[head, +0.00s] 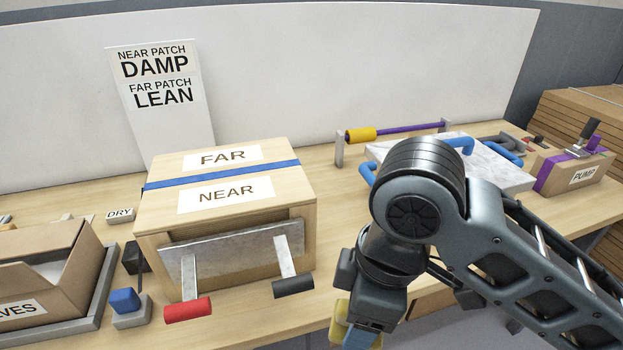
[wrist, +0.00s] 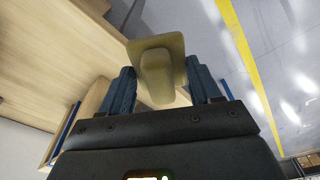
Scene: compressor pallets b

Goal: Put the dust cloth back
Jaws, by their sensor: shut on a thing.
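My gripper (head: 358,336) hangs in front of the workbench's near edge, right of the wooden box. It is shut on a yellow piece, which I take to be the dust cloth (head: 340,318). In the wrist view the cloth (wrist: 157,62) is a flat yellowish square with a raised middle part, between the two blue fingers of my gripper (wrist: 162,88). Below it in that view are a wooden edge and grey floor. Part of the cloth is hidden behind my gripper in the head view.
The wooden box (head: 300,192) marked FAR and NEAR stands on the bench, with a metal plate with red and black handles at its front. A cardboard box (head: 40,265) is at left. A white slab (head: 505,175) and a PUMP box (head: 560,184) are at right. Open floor (wrist: 285,60) lies beside the bench.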

